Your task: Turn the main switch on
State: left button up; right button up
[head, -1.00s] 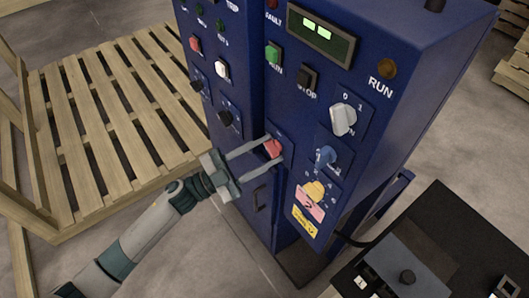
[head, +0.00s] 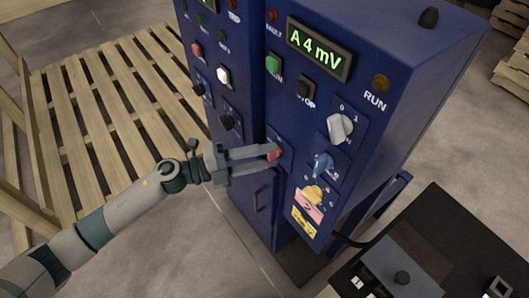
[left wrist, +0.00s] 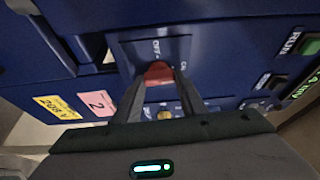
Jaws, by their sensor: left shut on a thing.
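The main switch, a red knob (head: 275,152), sits low on the front of the blue cabinet (head: 420,85). My left gripper (head: 272,157) comes in from the left with its fingers on either side of the red knob, shut on it. In the left wrist view the red knob (left wrist: 159,73) shows between the two fingertips (left wrist: 160,85), with an OFF mark on the plate near it. The fingers hide part of the knob's sides. The display (head: 319,48) is lit and reads "A 4 mV". My right gripper does not show.
A white rotary knob (head: 340,127), a blue knob (head: 323,163) and a yellow knob (head: 313,194) sit right of the red knob. Green (head: 273,64) and black (head: 305,88) buttons are above. A wooden pallet (head: 100,110) stands left; a dark table (head: 440,240) is at lower right.

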pick_arm(q)
jog(key=shift+m, duration=0.3)
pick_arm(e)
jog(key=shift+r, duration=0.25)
pick_arm(q)
jog(key=shift+f, duration=0.1)
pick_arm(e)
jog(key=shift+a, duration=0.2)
pick_arm(q)
jog(key=o, duration=1.1)
jog(key=shift+c, duration=0.2)
jog(key=shift+a, duration=0.1)
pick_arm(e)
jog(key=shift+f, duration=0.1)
pick_arm(q)
jog(key=shift+s+a, duration=0.1)
jog(key=shift+a, duration=0.35)
jog(key=b+v, duration=0.7)
jog(key=v, duration=0.9)
jog(key=shift+a, duration=0.2)
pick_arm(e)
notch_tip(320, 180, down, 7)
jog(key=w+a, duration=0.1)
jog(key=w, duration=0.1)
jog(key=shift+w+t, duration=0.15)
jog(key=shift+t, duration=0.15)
